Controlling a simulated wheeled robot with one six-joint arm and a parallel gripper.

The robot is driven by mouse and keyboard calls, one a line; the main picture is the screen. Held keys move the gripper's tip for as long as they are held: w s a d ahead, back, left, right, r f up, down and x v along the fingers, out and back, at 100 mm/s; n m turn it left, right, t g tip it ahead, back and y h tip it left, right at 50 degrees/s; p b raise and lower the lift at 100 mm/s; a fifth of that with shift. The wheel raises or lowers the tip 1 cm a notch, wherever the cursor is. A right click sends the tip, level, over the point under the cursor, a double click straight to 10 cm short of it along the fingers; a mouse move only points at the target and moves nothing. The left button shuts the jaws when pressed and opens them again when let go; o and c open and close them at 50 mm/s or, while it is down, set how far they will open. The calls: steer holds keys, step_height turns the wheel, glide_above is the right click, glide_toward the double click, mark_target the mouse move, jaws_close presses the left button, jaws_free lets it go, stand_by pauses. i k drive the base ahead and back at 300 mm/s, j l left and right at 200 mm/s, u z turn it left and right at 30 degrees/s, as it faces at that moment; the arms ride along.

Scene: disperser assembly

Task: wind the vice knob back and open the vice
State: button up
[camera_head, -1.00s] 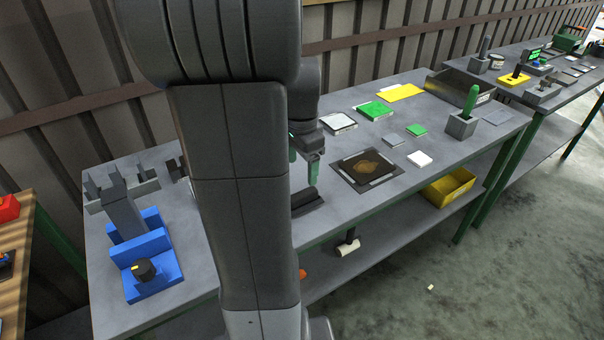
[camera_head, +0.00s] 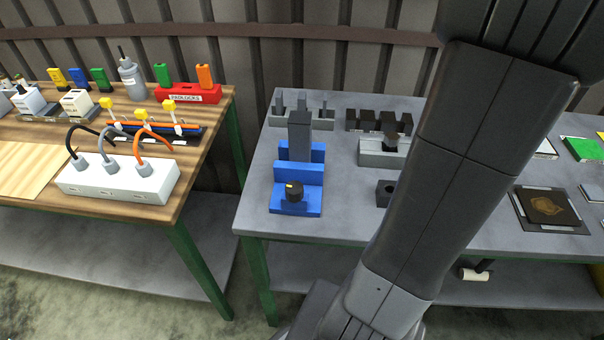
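The blue vice (camera_head: 298,178) stands near the left end of the grey bench. Its black knob (camera_head: 294,191), with a yellow mark on top, is at the front of the vice. A tall grey block (camera_head: 299,136) stands upright between the blue jaws; I cannot tell how tightly they close on it. My arm crosses the right half of the view, and my gripper is not visible.
The grey bench (camera_head: 254,204) has a row of black blocks (camera_head: 379,121) and a grey fixture (camera_head: 384,154) right of the vice. A dark block (camera_head: 384,193) sits nearer the front. A wooden table (camera_head: 120,213) with a white socket strip (camera_head: 118,184) stands left, across a gap.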

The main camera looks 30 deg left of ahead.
mark_target(293, 190)
steer(key=k+j+u, duration=0.2)
steer(key=j, duration=0.2)
steer(key=k+j+u, duration=0.2)
steer(key=j, duration=0.2)
steer(key=j+u, duration=0.2)
steer(key=j, duration=0.2)
steer(key=k, duration=0.05)
